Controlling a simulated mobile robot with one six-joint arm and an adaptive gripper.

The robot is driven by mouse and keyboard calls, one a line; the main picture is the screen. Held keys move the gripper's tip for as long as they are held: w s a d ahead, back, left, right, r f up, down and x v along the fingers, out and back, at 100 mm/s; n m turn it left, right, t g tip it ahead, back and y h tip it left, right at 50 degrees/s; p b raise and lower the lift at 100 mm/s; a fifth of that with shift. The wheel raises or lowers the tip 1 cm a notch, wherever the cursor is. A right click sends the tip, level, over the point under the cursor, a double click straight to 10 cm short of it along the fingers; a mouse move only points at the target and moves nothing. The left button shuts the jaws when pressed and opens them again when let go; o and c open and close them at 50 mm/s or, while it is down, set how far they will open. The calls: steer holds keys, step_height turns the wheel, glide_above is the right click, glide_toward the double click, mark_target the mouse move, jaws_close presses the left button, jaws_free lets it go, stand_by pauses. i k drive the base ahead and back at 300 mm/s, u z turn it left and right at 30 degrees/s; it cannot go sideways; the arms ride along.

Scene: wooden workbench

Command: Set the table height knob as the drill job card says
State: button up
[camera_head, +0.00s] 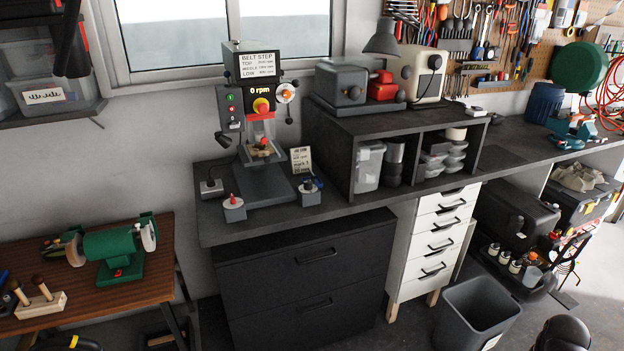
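A drill press (247,95) stands on the dark workbench, with a yellow and red button on its front and a display reading 0 rpm. Its small table (262,150) holds a light piece under the chuck. A white job card (301,160) stands to the right of the press; its lines are too small to read surely. A grey box with a red-topped knob (233,203) sits left of the press base. I cannot tell which knob sets the table height. My gripper is not in view.
A belt step chart (260,65) is on the press head, and a dial (286,92) is at its right. A dark shelf unit (390,140) stands right of the card. The bench front edge has some free room.

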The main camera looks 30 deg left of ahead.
mark_target(307, 183)
steer(key=u, duration=0.35)
steer(key=i, duration=0.7)
steer(key=u, duration=0.4)
